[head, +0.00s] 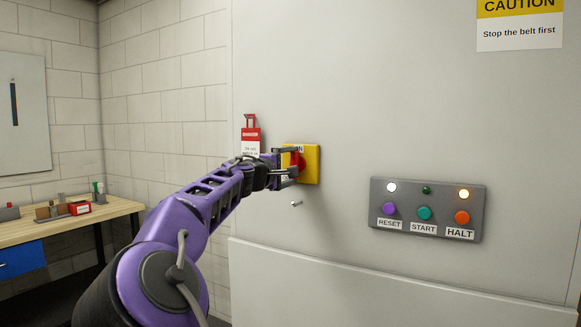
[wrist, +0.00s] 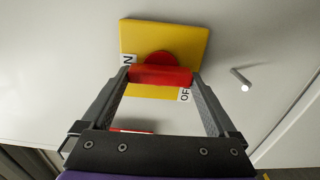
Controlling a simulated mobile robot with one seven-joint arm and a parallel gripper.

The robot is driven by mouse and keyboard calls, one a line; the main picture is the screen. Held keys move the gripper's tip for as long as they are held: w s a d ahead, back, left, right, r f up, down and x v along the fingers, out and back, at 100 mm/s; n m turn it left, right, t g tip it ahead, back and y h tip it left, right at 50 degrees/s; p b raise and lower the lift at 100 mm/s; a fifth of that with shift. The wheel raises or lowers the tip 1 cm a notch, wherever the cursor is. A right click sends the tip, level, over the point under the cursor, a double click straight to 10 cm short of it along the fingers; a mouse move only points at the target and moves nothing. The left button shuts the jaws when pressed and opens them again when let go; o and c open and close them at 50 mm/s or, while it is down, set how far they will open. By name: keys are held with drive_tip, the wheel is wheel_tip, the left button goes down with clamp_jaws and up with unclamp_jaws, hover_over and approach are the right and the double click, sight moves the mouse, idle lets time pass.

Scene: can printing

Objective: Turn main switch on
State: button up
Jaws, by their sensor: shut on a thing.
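The main switch is a yellow square plate (head: 312,165) on the grey cabinet wall with a red handle (head: 299,160) at its centre. My gripper (head: 287,163) is at the plate, one finger above the other. In the wrist view, the red handle (wrist: 160,76) lies between my two fingertips (wrist: 161,78), which are shut on its ends. An ON label (wrist: 128,60) shows by the left finger and an OFF label (wrist: 185,95) by the right finger. My fingers partly cover the handle in the head view, and I cannot tell which label it points to.
A grey button panel (head: 428,231) is to the right, with two lamps lit. A workbench (head: 120,210) stands at left.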

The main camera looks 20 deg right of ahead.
drive_tip(key=o, duration=1)
drive_tip(key=shift+a, duration=0.1)
drive_tip(key=v, duration=1.7)
drive_tip(key=shift+s+b, duration=0.2)
drive_tip(key=shift+b, duration=0.25)
